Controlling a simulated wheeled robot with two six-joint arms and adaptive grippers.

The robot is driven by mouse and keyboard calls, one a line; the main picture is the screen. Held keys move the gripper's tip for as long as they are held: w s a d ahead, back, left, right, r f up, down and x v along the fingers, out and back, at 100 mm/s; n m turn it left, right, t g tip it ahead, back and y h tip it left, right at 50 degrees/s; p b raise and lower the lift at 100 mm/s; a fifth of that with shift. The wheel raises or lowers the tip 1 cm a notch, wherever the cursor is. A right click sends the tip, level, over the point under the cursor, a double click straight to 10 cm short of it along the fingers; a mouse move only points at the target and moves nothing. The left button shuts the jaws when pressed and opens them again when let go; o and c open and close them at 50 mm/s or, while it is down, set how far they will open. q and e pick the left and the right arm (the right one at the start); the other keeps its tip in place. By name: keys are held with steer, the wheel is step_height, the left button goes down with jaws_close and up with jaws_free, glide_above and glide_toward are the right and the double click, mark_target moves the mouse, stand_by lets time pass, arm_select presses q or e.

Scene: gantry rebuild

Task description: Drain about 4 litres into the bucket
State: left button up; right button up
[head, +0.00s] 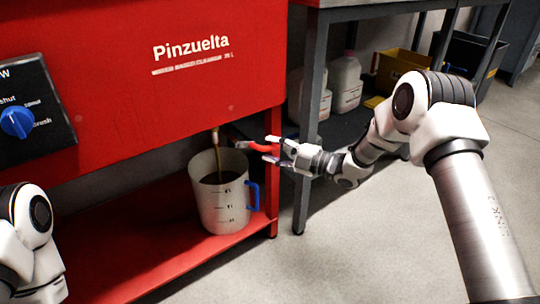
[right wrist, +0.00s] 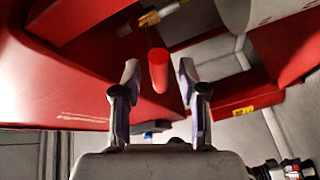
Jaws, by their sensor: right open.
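A white bucket (head: 222,208) with level marks and a blue handle (head: 253,195) stands upright on the red lower shelf. Dark liquid (head: 220,178) shows inside it; the marks are too small to read. A brownish stream (head: 216,148) comes down from under the red tank (head: 130,70) into the bucket. My right gripper (head: 271,150) is open around the red valve lever beside the bucket. In the right wrist view the lever's red end (right wrist: 158,70) sits between the open fingers (right wrist: 158,85), with gaps on both sides. A brass fitting (right wrist: 150,18) shows beyond it. My left gripper is out of view.
A black panel with a blue knob (head: 16,123) is on the tank's left. A grey table leg (head: 309,125) stands close behind my right gripper. White jugs (head: 345,82) and a yellow bin (head: 400,68) are under the table. The floor at front right is clear apart from my arm.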

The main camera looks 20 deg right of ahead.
mark_target(272, 146)
steer(key=shift+w+a, duration=0.35)
steer(key=shift+w, duration=0.05)
steer(key=shift+c, duration=0.3)
jaws_close()
steer(key=r+n+p, duration=0.1)
steer(key=p, duration=0.1)
steer(key=r+n+h+p, duration=0.1)
steer(key=r+p, duration=0.1)
steer(key=p, duration=0.1)
steer(key=shift+d+r+n+g+p, duration=0.15)
steer(key=shift+d+n+g+p, duration=0.05)
steer(key=shift+n+g+p, duration=0.2)
steer(key=shift+h, duration=0.3)
steer(key=shift+n, duration=0.3)
steer(key=shift+o, duration=0.3)
jaws_free()
